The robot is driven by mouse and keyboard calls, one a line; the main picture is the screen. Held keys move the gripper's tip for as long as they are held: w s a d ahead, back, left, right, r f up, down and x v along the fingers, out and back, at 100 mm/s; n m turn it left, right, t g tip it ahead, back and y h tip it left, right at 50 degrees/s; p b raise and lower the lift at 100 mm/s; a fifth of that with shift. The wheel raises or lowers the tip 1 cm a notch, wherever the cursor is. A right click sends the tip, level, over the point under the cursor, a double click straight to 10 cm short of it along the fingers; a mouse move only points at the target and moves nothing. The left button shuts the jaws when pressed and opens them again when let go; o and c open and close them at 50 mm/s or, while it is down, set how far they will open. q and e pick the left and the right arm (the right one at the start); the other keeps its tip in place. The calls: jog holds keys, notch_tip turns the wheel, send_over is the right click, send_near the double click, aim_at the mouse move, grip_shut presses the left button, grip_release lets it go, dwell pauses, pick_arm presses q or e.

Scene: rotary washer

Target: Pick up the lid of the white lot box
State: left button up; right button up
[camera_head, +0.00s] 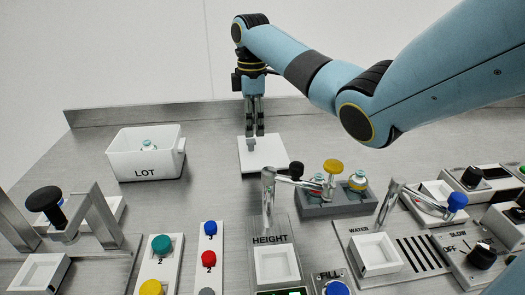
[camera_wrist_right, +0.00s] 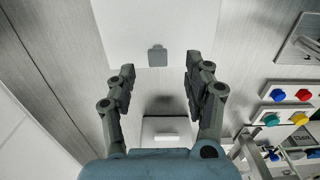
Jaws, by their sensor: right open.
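The lid (camera_head: 272,158) is a flat white plate lying on the steel bench, with a small grey knob (camera_head: 251,144) near its left side. The white lot box (camera_head: 144,168), marked LOT, stands open to the left with a small vial inside. My right gripper (camera_head: 255,134) points down over the knob side of the lid. In the right wrist view, the lid (camera_wrist_right: 150,22) fills the top, and the knob (camera_wrist_right: 157,57) shows between the open, empty fingertips (camera_wrist_right: 160,67), apart from both fingers. The height left above the knob is hard to tell. My left gripper is not in view.
A grey rack (camera_head: 337,206) with capped vials stands right of the lid. In front are the HEIGHT stand (camera_head: 270,225), button panels (camera_head: 205,262) and the WATER station (camera_head: 375,255). A black-knobbed lever (camera_head: 45,200) stands at left. Bench between box and lid is clear.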

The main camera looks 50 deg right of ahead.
aim_at(255, 142)
jog(key=f, duration=0.6)
jog(key=shift+d+f, duration=0.25)
jog(key=shift+d, duration=0.05)
grip_shut()
